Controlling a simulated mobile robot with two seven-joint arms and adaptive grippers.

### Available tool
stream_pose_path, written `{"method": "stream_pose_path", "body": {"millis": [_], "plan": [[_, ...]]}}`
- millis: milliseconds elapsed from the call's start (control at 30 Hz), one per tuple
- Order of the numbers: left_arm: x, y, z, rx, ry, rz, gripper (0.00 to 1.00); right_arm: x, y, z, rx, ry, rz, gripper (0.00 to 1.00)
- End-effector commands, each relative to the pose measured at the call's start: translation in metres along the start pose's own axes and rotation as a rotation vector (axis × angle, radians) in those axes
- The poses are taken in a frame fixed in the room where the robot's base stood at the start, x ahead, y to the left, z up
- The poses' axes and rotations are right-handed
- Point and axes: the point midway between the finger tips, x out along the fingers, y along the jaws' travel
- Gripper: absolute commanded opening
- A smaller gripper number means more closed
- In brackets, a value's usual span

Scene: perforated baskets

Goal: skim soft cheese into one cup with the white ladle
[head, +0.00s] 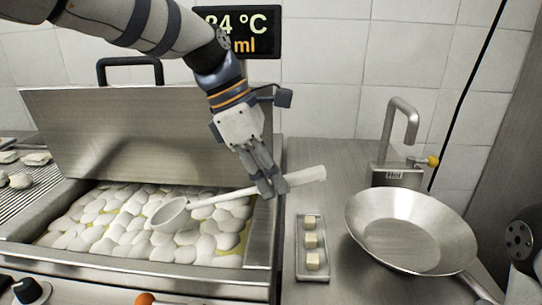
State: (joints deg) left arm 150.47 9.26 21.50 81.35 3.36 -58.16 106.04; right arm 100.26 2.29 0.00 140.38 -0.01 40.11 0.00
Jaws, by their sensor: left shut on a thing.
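The white ladle has its bowl (172,216) at the lower left, in or just above the white lumps of soft cheese (110,213) in the steel vat. I cannot tell whether cheese lies in the bowl. Its handle (306,178) slants up to the right, past the vat's right rim. My left gripper (270,186) reaches down from above and is shut on the handle near its thick end. No cup can be made out.
The vat's steel lid (105,122) stands raised behind the cheese. Right of the vat (262,258) are a small tray (313,275) with pale cubes, a steel pan (408,228) and a tap (404,125). A wire rack (28,195) with pale pieces lies at far left.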

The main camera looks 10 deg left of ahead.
Motion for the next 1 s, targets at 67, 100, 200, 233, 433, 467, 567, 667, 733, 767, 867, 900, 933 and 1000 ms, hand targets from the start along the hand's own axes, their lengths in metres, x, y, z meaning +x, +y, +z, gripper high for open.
{"method": "stream_pose_path", "body": {"millis": [67, 100, 200, 233, 433, 467, 567, 667, 733, 767, 867, 900, 933, 1000], "plan": [[0.009, -0.001, -0.004, -0.001, -0.001, -0.002, 0.00, 0.000, 0.000, 0.000, 0.000, 0.000, 0.000, 0.40], [0.014, -0.001, -0.006, 0.000, 0.000, -0.003, 0.00, 0.000, 0.000, 0.000, 0.000, 0.000, 0.000, 0.40], [0.029, -0.001, -0.013, -0.002, 0.001, -0.006, 0.00, 0.004, 0.000, 0.003, 0.000, -0.013, 0.001, 0.40], [0.032, 0.000, -0.014, -0.003, 0.000, -0.005, 0.00, 0.004, 0.000, 0.004, 0.000, -0.016, 0.001, 0.40], [0.053, 0.000, -0.024, -0.004, 0.000, -0.006, 0.00, 0.012, 0.001, 0.010, 0.000, -0.043, 0.002, 0.40], [0.055, -0.001, -0.024, -0.003, 0.000, -0.006, 0.00, 0.012, 0.001, 0.011, 0.000, -0.045, 0.002, 0.40], [0.059, 0.000, -0.026, -0.002, 0.000, -0.004, 0.00, 0.014, 0.001, 0.012, 0.000, -0.051, 0.002, 0.40], [0.061, 0.000, -0.027, 0.000, 0.000, 0.000, 0.00, 0.014, 0.001, 0.012, 0.000, -0.053, 0.002, 0.40], [0.061, 0.000, -0.027, 0.000, 0.000, 0.001, 0.00, 0.014, 0.001, 0.012, 0.000, -0.052, 0.002, 0.40], [0.060, -0.001, -0.027, 0.000, 0.000, 0.001, 0.00, 0.014, 0.001, 0.012, 0.000, -0.052, 0.002, 0.40], [0.060, -0.001, -0.027, 0.000, 0.000, 0.002, 0.00, 0.014, 0.001, 0.012, 0.000, -0.051, 0.002, 0.40], [0.060, -0.001, -0.027, 0.000, 0.000, 0.002, 0.00, 0.014, 0.001, 0.012, 0.000, -0.051, 0.002, 0.40], [0.060, -0.001, -0.027, 0.000, 0.000, 0.001, 0.00, 0.014, 0.001, 0.012, 0.000, -0.051, 0.002, 0.40], [0.060, -0.001, -0.027, 0.000, 0.000, 0.001, 0.00, 0.014, 0.001, 0.012, 0.000, -0.051, 0.002, 0.40]]}}
